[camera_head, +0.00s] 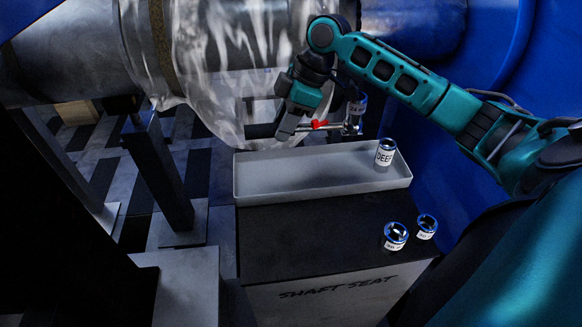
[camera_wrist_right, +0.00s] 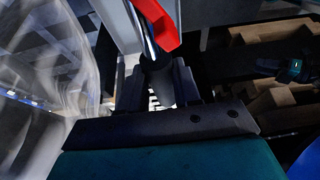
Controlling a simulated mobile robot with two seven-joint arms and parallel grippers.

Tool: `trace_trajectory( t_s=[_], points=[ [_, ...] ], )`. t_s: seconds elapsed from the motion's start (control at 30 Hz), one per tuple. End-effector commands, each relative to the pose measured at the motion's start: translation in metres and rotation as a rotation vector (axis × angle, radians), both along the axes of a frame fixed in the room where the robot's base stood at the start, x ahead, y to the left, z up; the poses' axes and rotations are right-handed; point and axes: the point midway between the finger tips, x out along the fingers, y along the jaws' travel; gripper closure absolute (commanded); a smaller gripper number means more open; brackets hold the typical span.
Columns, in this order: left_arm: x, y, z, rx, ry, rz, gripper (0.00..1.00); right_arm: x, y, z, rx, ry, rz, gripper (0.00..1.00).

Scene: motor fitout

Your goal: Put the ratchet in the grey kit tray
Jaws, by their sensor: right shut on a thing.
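My right gripper (camera_head: 291,130) is shut on the ratchet, near one end of it. The ratchet (camera_head: 337,127) is a thin silver tool with a red part, held roughly level and reaching right from the fingers. In the right wrist view its red part (camera_wrist_right: 162,22) shows beyond the fingers (camera_wrist_right: 157,85). The grey kit tray (camera_head: 270,192) is long and shallow, on the dark bench top. The ratchet appears just above and behind the tray's far rim. A socket marked DEEP (camera_head: 385,153) stands at the tray's right end. My left gripper is not in view.
Two blue-rimmed sockets (camera_head: 395,237) (camera_head: 426,226) stand on the bench top (camera_head: 310,245) in front of the tray. Another labelled socket (camera_head: 357,106) shows by the ratchet's far end; I cannot tell whether they touch. Wrapped shafting (camera_head: 215,70) lies behind. The tray's left and middle are clear.

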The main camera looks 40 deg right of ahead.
Motion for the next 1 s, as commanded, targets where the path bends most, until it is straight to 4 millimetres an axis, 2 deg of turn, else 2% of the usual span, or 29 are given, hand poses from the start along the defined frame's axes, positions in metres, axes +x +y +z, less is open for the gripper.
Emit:
trace_trajectory(
  t_s=[0.03,0.1,0.4,0.5,0.77,1.0],
  points=[
    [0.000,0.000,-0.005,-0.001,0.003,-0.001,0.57,0.000,0.000,-0.016,0.001,0.000,0.000,1.00],
    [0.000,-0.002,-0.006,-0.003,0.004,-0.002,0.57,0.000,0.000,-0.033,0.003,0.001,-0.001,1.00],
    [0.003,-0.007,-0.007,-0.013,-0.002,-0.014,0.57,0.001,0.000,-0.099,0.000,-0.003,-0.001,1.00],
    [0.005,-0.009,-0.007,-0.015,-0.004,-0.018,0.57,0.001,0.000,-0.112,0.000,-0.003,-0.001,1.00],
    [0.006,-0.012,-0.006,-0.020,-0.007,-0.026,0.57,0.001,0.000,-0.128,-0.001,-0.004,0.001,1.00],
    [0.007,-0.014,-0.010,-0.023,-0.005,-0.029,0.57,0.001,0.001,-0.160,0.001,-0.004,0.000,1.00]
  ],
)
